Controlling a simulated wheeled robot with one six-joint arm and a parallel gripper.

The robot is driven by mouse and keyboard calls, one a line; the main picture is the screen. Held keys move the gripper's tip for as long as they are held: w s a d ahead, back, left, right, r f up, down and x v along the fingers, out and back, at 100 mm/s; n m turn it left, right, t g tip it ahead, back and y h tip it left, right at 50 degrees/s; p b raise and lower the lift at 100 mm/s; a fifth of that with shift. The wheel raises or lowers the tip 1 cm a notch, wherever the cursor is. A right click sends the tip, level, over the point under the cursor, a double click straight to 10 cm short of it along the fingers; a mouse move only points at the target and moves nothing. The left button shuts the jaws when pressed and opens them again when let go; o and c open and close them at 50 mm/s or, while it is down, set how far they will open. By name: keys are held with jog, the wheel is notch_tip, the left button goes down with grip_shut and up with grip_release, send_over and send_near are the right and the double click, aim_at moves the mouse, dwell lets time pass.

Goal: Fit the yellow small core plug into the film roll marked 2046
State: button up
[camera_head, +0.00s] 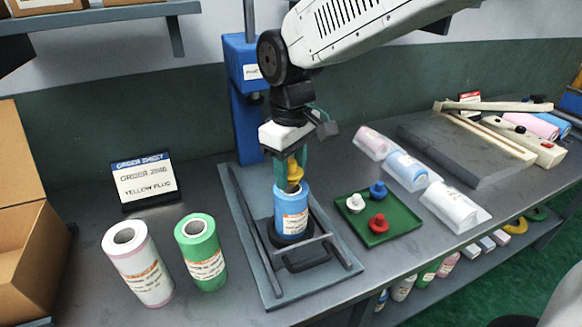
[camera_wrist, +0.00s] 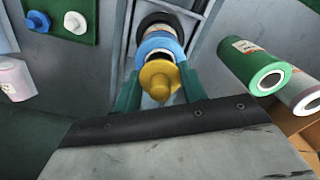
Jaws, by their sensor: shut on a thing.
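My gripper (camera_head: 291,170) is shut on the yellow plug (camera_head: 294,172). In the wrist view the yellow plug (camera_wrist: 160,82) sits between the green fingers of my gripper (camera_wrist: 157,88). The blue film roll (camera_head: 292,212) stands upright in the press fixture, its label too small to read. The plug is right above its top, and in the wrist view the blue roll (camera_wrist: 158,44) shows its open core just behind the plug. I cannot tell whether the plug touches the core. The order sheet (camera_head: 147,181) reads order 2046, yellow plug.
A green tray (camera_head: 397,228) holds white, blue and red plugs to the right. A white-pink roll (camera_head: 138,262) and a green roll (camera_head: 201,252) stand at left. A blue press column (camera_head: 246,110) rises behind. Wrapped rolls (camera_head: 411,171) lie at right.

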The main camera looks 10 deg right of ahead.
jog(key=shift+f, duration=0.75)
dwell(0.5)
jog(key=shift+r, duration=0.55)
jog(key=shift+f, duration=0.7)
dwell(1.1)
jog(key=shift+r, duration=0.2)
jog(key=shift+r, duration=0.5)
jog(key=shift+f, duration=0.65)
dwell(1.1)
jog(key=o, duration=1)
jog(key=shift+o, duration=0.2)
